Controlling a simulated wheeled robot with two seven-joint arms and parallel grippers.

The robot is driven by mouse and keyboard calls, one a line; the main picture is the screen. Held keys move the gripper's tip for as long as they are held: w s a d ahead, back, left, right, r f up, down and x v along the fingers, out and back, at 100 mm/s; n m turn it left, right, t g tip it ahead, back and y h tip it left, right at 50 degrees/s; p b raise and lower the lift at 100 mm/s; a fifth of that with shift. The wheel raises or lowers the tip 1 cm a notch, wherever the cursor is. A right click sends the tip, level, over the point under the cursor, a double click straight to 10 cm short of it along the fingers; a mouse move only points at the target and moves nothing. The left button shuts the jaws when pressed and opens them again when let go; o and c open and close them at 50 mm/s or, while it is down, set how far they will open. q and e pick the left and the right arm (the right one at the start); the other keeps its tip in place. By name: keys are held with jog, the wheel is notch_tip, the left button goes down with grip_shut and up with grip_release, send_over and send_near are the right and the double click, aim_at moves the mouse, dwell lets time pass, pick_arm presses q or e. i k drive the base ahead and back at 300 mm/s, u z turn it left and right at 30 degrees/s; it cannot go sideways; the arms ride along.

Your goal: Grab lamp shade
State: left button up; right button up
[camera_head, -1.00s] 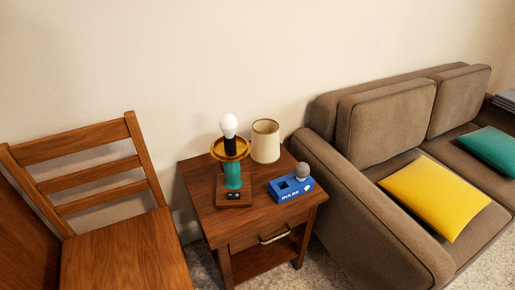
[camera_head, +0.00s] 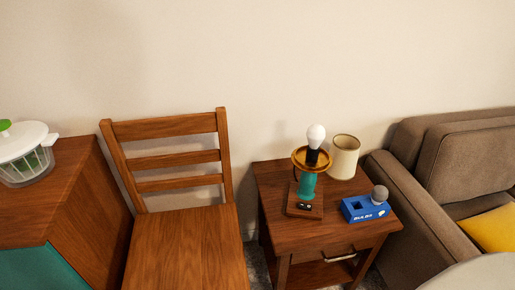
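The cream lamp shade (camera_head: 343,158) stands on the wooden side table (camera_head: 277,234), near its back edge by the wall. To its left stands the lamp base (camera_head: 307,188), teal with a brass-coloured dish and a bare white bulb (camera_head: 316,135) on top. The lamp base partly overlaps the shade's left side in the picture. Neither of my grippers can be made out in the head view.
A blue box (camera_head: 363,209) with a grey bulb sits on the table's front right. A wooden chair (camera_head: 185,240) stands left of the table, a brown sofa (camera_head: 440,165) right. A salad spinner (camera_head: 25,155) stands on a cabinet at far left. A pale rounded shape fills the bottom right corner.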

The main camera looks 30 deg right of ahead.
aim_at(343, 156)
jog(key=u, duration=1.3)
jog(key=k, duration=1.1)
jog(key=z, duration=1.65)
jog(key=i, duration=0.45)
jog(key=u, duration=0.1)
